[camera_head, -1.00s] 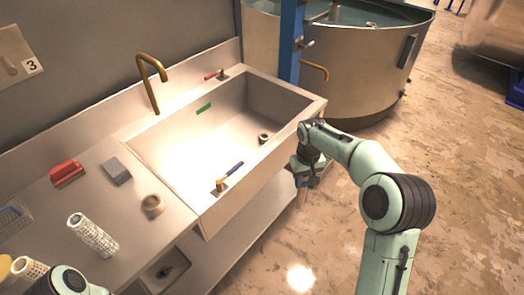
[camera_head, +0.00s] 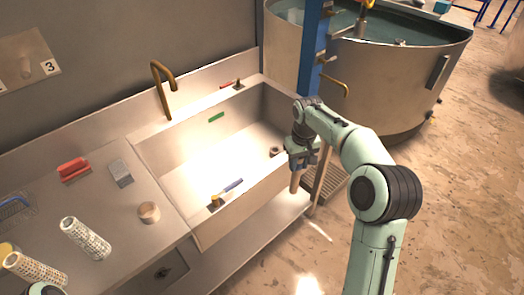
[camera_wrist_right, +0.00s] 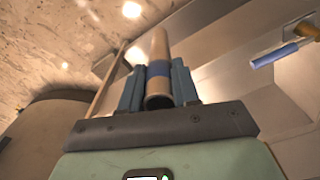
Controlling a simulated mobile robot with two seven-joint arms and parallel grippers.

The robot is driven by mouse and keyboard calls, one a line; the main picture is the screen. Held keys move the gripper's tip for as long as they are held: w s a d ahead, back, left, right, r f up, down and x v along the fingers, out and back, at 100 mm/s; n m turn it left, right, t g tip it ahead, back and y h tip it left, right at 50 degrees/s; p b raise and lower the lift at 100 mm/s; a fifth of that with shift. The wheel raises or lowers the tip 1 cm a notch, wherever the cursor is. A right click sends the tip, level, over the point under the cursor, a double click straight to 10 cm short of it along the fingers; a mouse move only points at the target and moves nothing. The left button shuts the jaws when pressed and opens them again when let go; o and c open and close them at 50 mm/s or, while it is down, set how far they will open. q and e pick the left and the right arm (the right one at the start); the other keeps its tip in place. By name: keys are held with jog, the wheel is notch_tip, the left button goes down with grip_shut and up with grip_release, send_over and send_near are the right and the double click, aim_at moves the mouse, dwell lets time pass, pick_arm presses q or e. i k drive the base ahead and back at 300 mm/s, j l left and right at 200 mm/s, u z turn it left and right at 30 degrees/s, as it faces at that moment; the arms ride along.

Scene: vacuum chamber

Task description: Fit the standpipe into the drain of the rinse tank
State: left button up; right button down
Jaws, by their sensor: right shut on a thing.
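My right gripper (camera_head: 299,162) is shut on the standpipe (camera_head: 295,183), a tan tube that hangs below the fingers. In the right wrist view the standpipe (camera_wrist_right: 157,48) has a blue band between the two fingers. The rinse tank (camera_head: 246,200) appears to be the rectangular metal basin set in the counter. Its drain (camera_head: 275,151) looks like a small ring on the basin floor near the right end. The gripper and standpipe appear outside the basin's front wall, near its right end. My left gripper is out of view.
A blue-handled tool (camera_head: 228,188) lies at the basin's front left. A brass tap (camera_head: 162,88) stands behind. The left counter holds a red brush (camera_head: 73,169), a tape-like ring (camera_head: 149,212) and perforated tubes (camera_head: 86,239). A blue post (camera_head: 314,50) and round vat (camera_head: 390,85) stand right.

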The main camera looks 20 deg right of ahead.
aim_at(274, 155)
jog(key=i+l+u, duration=0.1)
jog(key=l+u, duration=0.6)
jog(key=l, duration=0.25)
jog(key=l+u, duration=0.25)
jog(key=l, duration=0.2)
jog(key=l+u, duration=0.2)
jog(key=l, duration=0.2)
jog(key=k+l+u, duration=0.2)
jog(key=l, duration=0.25)
jog(key=l+u, duration=0.25)
jog(key=l, duration=0.15)
jog(key=k+l+u, duration=0.2)
jog(key=l, duration=0.2)
jog(key=k+l+u, duration=0.1)
jog(key=l+u, duration=0.15)
jog(key=l, duration=0.15)
jog(key=k+l+u, duration=0.2)
jog(key=l, duration=0.15)
